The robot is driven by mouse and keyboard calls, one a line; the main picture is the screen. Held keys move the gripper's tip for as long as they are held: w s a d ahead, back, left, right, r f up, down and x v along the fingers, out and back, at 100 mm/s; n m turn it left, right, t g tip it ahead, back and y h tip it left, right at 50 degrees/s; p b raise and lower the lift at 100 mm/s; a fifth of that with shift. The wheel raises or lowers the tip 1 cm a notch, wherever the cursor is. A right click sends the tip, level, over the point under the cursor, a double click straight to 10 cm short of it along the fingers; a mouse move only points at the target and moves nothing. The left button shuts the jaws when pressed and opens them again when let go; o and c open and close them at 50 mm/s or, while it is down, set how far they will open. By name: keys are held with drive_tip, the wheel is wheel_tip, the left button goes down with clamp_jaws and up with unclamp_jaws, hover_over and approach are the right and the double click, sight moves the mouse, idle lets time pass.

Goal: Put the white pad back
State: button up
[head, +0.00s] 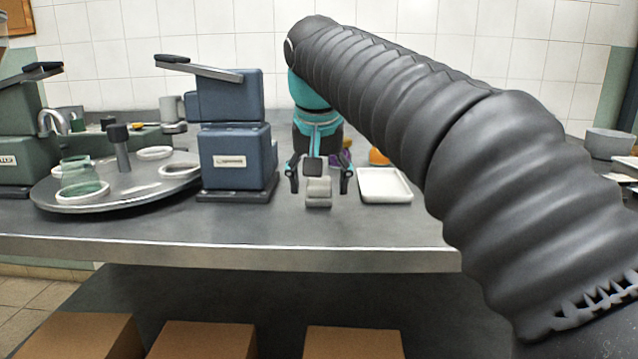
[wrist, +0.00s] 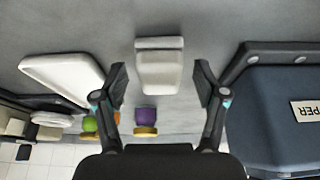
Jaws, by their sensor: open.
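A small off-white block (head: 318,188) with a stepped shape sits on the grey bench; it looks like the white pad. In the wrist view, the block (wrist: 160,70) lies between my fingertips, with a gap on each side. My gripper (head: 319,182) is open, pointing down over the block, one finger to each side. In the wrist view, my gripper (wrist: 160,80) shows both fingers spread and holding nothing. A shallow white tray (head: 385,198) with a raised rim lies just right of the block. The tray (wrist: 62,84) shows no contents.
A blue press (head: 235,160) stands close left of my gripper. A round metal turntable (head: 125,198) with rings and a green glass jar is further left. Orange, purple and green small items (wrist: 146,118) sit behind the block. The bench front is clear.

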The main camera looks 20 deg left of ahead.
drive_tip(key=p+v, duration=0.3)
drive_tip(key=v, duration=0.8)
drive_tip(key=shift+s+r, duration=0.25)
idle(0.9)
